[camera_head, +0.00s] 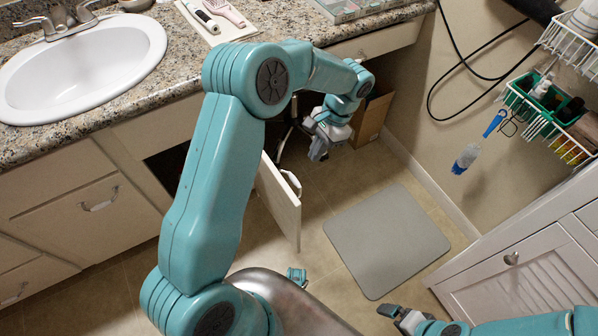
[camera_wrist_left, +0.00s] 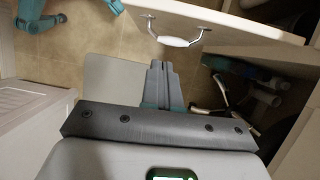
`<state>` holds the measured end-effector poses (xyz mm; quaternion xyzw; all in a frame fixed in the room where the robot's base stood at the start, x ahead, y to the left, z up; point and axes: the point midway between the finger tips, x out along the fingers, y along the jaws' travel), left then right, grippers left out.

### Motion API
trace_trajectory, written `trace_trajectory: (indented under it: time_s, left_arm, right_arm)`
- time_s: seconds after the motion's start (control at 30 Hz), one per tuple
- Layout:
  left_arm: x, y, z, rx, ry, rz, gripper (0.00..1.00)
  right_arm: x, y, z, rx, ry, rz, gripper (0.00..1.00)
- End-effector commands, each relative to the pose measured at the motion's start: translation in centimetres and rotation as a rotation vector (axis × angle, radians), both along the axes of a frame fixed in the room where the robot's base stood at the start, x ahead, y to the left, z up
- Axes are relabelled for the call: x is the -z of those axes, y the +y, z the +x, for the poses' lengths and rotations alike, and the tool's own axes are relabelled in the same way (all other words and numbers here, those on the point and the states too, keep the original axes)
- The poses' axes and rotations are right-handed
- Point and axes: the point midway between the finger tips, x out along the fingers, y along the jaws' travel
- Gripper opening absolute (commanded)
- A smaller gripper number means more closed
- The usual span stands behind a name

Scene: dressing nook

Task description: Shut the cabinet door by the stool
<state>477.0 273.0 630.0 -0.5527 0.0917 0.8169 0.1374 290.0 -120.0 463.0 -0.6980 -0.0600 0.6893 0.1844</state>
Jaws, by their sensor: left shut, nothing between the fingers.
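The cabinet door (camera_head: 278,205) stands swung open from the counter front, its edge toward the floor mat. Its pale handle (camera_head: 291,182) faces right; in the wrist view the door (camera_wrist_left: 235,22) spans the top with the handle (camera_wrist_left: 176,41) below it. My left gripper (camera_head: 318,154) is shut and empty, to the right of the door and above the floor; its fingers (camera_wrist_left: 160,68) are apart from the handle in the wrist view. Stool-like legs (camera_wrist_left: 222,92) show right of the fingers, mostly in shadow. My right gripper (camera_head: 387,312) is low at the right; its finger gap is unclear.
The counter with a sink (camera_head: 80,65) runs along the left and back. A grey mat (camera_head: 385,240) lies on the tiled floor. A brown box (camera_head: 371,118) stands by the wall. A white louvred cabinet (camera_head: 535,275) is at the right, below wire baskets (camera_head: 545,110).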

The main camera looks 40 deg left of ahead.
Motion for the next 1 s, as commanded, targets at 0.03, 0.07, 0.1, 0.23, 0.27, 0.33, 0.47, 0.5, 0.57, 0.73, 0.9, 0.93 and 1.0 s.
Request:
trace_trajectory:
  time_s: [0.03,0.07,0.1,0.23,0.27,0.33,0.47,0.5,0.57,0.73,0.9,0.93,1.0]
  left_arm:
    - [1.4,0.1,-0.5,0.0,0.004,-0.001,0.0]
    - [2.0,0.2,-0.8,0.0,0.004,-0.002,0.0]
    - [2.9,0.3,-1.1,-0.002,0.004,-0.001,0.0]
    - [5.4,0.6,-2.0,0.0,0.004,-0.001,0.0]
    - [6.0,0.7,-2.2,0.0,0.002,-0.002,0.0]
    - [6.0,1.1,-3.1,-0.002,0.0,-0.002,0.0]
    - [5.9,1.6,-4.6,0.001,-0.001,-0.001,0.0]
    - [5.9,1.7,-4.9,0.001,-0.002,-0.001,0.0]
    - [5.9,1.9,-5.2,0.002,-0.002,-0.001,0.0]
    - [5.9,2.0,-5.5,0.003,-0.002,-0.002,0.0]
    - [5.8,2.0,-5.5,0.003,-0.002,-0.002,0.0]
    - [5.8,2.0,-5.5,0.003,-0.002,-0.002,0.0]
    - [5.8,2.0,-5.5,0.003,-0.002,-0.002,0.0]
  right_arm:
    - [0.6,0.0,0.0,0.0,0.0,0.0,1.0]
    - [0.8,0.0,0.0,0.0,0.0,0.0,1.0]
    - [1.0,0.0,0.0,0.0,0.0,0.0,1.0]
    - [1.7,0.0,0.0,0.0,0.0,0.0,1.0]
    - [1.9,0.0,0.0,0.0,0.0,0.0,1.0]
    - [2.0,0.0,0.0,0.0,0.0,0.0,1.0]
    - [2.3,0.0,0.0,0.0,0.0,0.0,1.0]
    - [2.4,0.0,0.0,0.0,0.0,0.0,1.0]
    - [2.4,0.0,0.0,0.0,0.0,0.0,1.0]
    - [2.4,0.0,0.0,0.0,0.0,0.0,1.0]
    - [2.4,0.0,0.0,0.0,0.0,0.0,1.0]
    - [2.4,0.0,0.0,0.0,0.0,0.0,1.0]
    - [2.4,0.0,0.0,0.0,0.0,0.0,1.0]
